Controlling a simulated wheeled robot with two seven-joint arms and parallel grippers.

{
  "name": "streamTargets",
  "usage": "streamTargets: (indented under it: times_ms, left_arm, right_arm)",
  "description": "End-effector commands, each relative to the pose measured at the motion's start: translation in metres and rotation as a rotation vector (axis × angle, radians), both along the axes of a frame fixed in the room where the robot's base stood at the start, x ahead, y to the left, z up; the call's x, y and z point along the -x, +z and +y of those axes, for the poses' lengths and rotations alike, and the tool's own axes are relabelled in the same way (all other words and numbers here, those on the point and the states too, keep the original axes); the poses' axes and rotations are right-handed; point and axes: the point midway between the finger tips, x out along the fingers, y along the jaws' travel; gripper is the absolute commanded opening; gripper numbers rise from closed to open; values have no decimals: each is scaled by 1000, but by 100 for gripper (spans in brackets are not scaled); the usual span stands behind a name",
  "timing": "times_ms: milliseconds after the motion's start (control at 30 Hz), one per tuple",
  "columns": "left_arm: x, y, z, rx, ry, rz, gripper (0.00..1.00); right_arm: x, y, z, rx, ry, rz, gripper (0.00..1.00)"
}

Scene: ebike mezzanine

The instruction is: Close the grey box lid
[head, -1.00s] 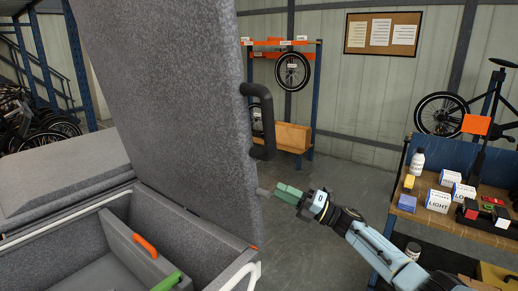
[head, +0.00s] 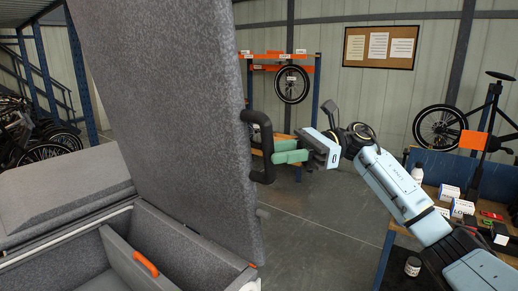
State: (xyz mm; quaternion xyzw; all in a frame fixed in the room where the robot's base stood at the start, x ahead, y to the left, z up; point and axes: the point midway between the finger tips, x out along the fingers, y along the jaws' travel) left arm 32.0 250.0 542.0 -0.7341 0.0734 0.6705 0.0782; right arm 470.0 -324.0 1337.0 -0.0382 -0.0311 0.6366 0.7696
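The grey box lid (head: 165,110) stands raised, nearly upright, along the back of the open grey box (head: 195,250). A dark handle (head: 266,150) sticks out from the lid's right edge. My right gripper (head: 276,151) is at the handle, its green fingers pointing left at the handle's upright bar. Whether the fingers touch or go around the bar, I cannot tell, nor whether they are shut. My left gripper is not in view.
An orange grip (head: 145,263) shows on a divider inside the box. A workbench (head: 400,205) with small boxes and a bottle (head: 417,173) stands at the right, behind my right arm. Open floor (head: 320,230) lies between the box and the bench.

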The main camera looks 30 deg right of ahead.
Motion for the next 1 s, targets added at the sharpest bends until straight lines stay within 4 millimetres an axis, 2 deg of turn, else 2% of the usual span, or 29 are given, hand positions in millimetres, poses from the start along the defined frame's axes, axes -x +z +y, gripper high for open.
streamTargets:
  times_ms: [100, 300, 667, 900, 1000]
  left_arm:
    - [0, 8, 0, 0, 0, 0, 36]
    - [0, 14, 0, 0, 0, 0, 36]
    - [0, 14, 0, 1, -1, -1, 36]
    - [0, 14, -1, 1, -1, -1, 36]
    - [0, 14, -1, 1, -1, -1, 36]
  right_arm:
    - [-4, 2, 22, -1, 3, 0, 30]
    - [-8, 1, 42, -1, 0, 2, 30]
    - [-9, -1, 46, -2, -1, 3, 30]
    - [-9, 0, 46, 0, -1, 2, 0]
    - [-9, 0, 46, 0, -1, 2, 0]
